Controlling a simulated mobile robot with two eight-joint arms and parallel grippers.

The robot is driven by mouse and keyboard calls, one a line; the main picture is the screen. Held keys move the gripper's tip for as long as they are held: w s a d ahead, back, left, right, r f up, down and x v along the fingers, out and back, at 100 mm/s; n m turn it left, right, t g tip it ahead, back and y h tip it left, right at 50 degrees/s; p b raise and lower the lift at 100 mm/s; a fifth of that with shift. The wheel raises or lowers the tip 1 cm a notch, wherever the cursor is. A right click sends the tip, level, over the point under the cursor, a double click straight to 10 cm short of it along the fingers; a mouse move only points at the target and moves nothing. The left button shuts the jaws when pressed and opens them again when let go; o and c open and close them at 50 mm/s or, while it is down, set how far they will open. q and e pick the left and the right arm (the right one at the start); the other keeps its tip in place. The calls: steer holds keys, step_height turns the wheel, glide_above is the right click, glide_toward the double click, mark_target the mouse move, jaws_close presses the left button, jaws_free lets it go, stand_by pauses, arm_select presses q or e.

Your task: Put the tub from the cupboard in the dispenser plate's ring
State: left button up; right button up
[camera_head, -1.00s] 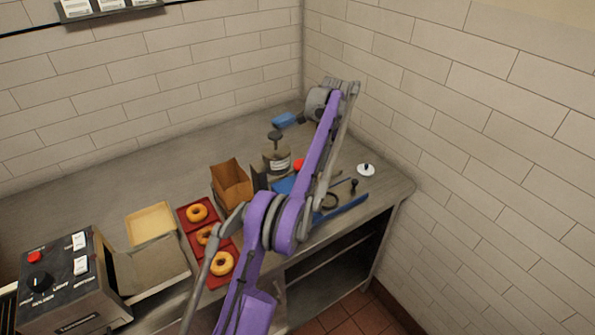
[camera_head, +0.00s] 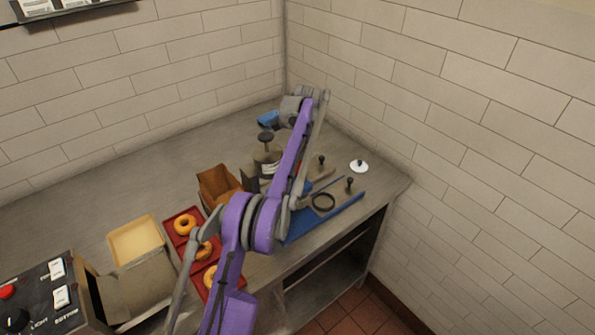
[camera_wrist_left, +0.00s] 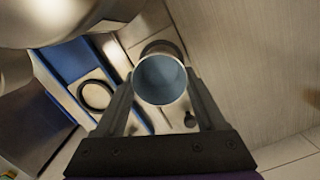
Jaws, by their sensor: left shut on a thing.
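The tub (camera_wrist_left: 160,80), a round cup with a pale rim and blue-grey inside, is between the fingers of my left gripper (camera_wrist_left: 162,100) in the left wrist view. The gripper is shut on it, with its mouth facing the camera. In the head view my purple left arm hides the tub and fingertips. The blue dispenser plate (camera_head: 350,206) lies at the counter's front right, with a dark ring (camera_head: 323,202) at its near side. In the left wrist view the ring (camera_wrist_left: 97,95) is left of the tub, apart from it, and looks empty. My right gripper is not in view.
A labelled canister with a black knob (camera_head: 266,138) and a brown open box (camera_head: 215,183) stand left of my arm. A white lid (camera_head: 359,166) lies right, near the wall. Bagels on red trays (camera_head: 181,212) and a control box (camera_head: 45,290) are farther left.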

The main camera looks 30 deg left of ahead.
arm_select(q)
steer(key=shift+f, duration=1.75)
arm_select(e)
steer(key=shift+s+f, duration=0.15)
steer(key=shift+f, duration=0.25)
arm_select(q)
steer(key=shift+w, duration=0.1)
steer(key=shift+f, duration=0.25)
steer(key=o, duration=1.3)
steer(key=shift+c, duration=0.2)
steer(key=shift+r, duration=0.15)
step_height(320, 180, up, 12)
steer(key=w+p, duration=0.1)
steer(key=p, duration=0.1)
steer(key=shift+d, duration=0.45)
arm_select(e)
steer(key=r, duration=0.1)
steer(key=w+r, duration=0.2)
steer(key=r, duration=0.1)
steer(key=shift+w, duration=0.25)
arm_select(q)
steer(key=shift+r, duration=0.1)
